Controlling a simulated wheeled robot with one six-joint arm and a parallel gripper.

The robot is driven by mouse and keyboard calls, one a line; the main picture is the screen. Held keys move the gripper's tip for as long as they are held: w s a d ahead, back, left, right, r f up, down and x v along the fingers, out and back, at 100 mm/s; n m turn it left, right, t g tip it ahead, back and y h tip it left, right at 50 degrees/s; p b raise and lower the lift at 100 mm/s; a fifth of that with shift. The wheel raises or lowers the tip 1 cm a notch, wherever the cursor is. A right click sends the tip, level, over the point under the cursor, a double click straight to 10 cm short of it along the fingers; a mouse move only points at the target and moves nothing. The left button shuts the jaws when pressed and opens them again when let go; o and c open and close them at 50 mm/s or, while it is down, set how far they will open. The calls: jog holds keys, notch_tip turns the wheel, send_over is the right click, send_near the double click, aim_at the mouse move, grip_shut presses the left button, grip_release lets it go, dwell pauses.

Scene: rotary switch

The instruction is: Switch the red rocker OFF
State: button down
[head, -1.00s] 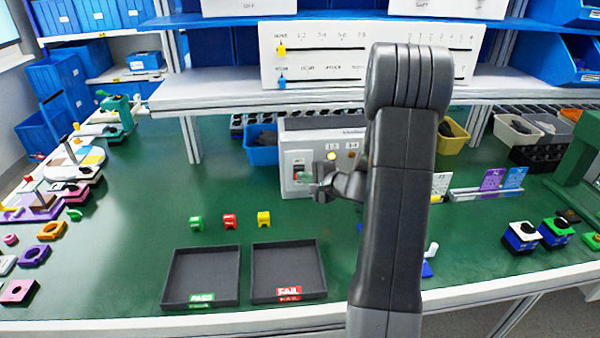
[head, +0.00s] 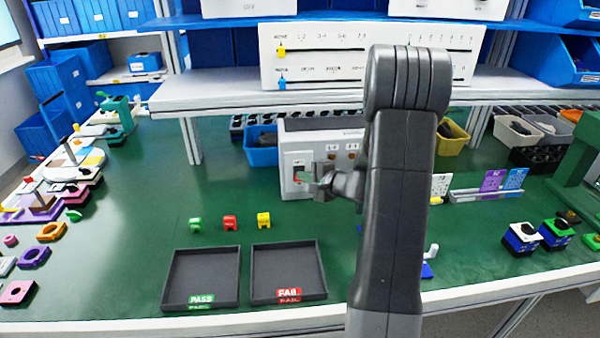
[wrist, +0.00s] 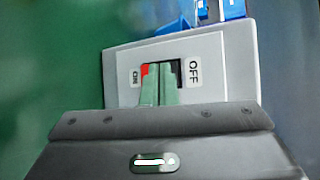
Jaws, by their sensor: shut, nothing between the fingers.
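The red rocker (wrist: 147,71) sits in a dark frame on a light grey switch plate (wrist: 232,60) in the wrist view. Red shows towards the ON label, black towards the OFF label (wrist: 193,71). My gripper (wrist: 160,70) is shut and empty, its pale green fingertips over the rocker and hiding its middle. They look to be at or touching it; contact is not clear. In the head view the rocker (head: 298,172) is on the left of the box's front (head: 288,158), with my gripper (head: 310,178) right before it.
Two round lamps (head: 331,157) on the box front look unlit. A blue bin (head: 261,150) stands left of the box. Small coloured blocks (head: 229,222) and two dark trays (head: 202,276) lie nearer. A shelf (head: 260,92) overhangs the box. The green bench at left centre is clear.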

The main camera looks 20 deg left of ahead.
jog(key=shift+s+d+f+b, duration=0.1)
jog(key=shift+s+d+b, duration=0.3)
jog(key=shift+s+b, duration=0.3)
jog(key=s+d+b, duration=0.1)
jog(key=s+b, duration=0.1)
jog(key=s+d+b, duration=0.1)
jog(key=s, duration=0.1)
jog(key=shift+d+f, duration=0.3)
jog(key=shift+f, duration=0.05)
jog(key=shift+r, duration=0.1)
jog(key=w+p, duration=0.1)
jog(key=a+p, duration=0.1)
jog(key=p, duration=0.1)
jog(key=shift+w+r+p, duration=0.3)
jog(key=shift+w, duration=0.1)
